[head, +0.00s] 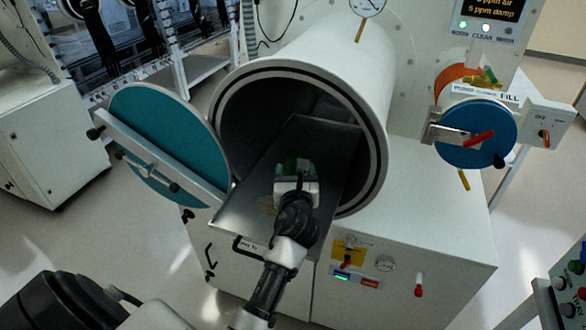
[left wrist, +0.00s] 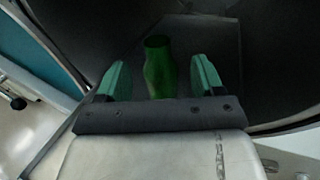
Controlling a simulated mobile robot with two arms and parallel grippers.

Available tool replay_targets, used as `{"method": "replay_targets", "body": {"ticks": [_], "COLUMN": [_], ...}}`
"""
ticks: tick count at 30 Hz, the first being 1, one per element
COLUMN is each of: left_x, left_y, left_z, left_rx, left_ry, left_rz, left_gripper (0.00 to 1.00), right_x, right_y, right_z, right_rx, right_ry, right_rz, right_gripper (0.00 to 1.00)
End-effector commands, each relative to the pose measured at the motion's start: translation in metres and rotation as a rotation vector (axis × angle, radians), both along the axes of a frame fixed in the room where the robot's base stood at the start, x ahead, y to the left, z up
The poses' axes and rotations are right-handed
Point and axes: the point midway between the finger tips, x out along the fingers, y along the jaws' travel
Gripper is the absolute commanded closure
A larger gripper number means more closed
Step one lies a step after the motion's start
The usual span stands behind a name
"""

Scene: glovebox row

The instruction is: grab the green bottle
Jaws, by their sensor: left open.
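The green bottle (left wrist: 160,62) shows in the left wrist view, between the two teal fingers of my left gripper (left wrist: 161,80). A gap is visible on each side of it, and its lower part is hidden behind the gripper body. I cannot tell whether it stands or lies. In the head view my left gripper (head: 296,168) is open over the metal tray (head: 245,208) at the mouth of the round chamber; the bottle is mostly hidden there by the gripper. My right gripper is not in view.
The chamber (head: 340,70) has a thick round rim close around the tray. Its teal door (head: 160,145) stands open on the left. A smaller blue-capped port (head: 475,133) is at right. White cabinet panels lie below, with a switch panel (head: 355,265).

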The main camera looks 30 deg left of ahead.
Motion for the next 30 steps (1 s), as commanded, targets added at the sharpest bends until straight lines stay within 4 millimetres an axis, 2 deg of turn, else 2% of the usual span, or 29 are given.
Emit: {"method": "replay_targets", "body": {"ticks": [3,6,17,26,30], "left_x": [0.012,0.016,0.052,0.056,0.056], "left_y": [0.008,0.012,0.041,0.044,0.044], "left_z": [0.001,0.001,0.000,-0.002,-0.002], "left_rx": [0.001,-0.001,-0.002,-0.001,-0.001], "left_ry": [-0.001,0.000,-0.001,-0.001,-0.001], "left_rz": [0.000,0.001,0.000,-0.001,-0.001], "left_gripper": [0.32,0.32,0.32,0.32,0.54], "right_x": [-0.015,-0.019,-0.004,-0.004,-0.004], "right_y": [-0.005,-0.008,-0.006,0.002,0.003], "right_z": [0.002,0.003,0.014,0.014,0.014], "right_rx": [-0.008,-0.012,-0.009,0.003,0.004], "right_ry": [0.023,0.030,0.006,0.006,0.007], "right_rz": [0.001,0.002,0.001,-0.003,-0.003], "right_gripper": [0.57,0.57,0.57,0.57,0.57]}}
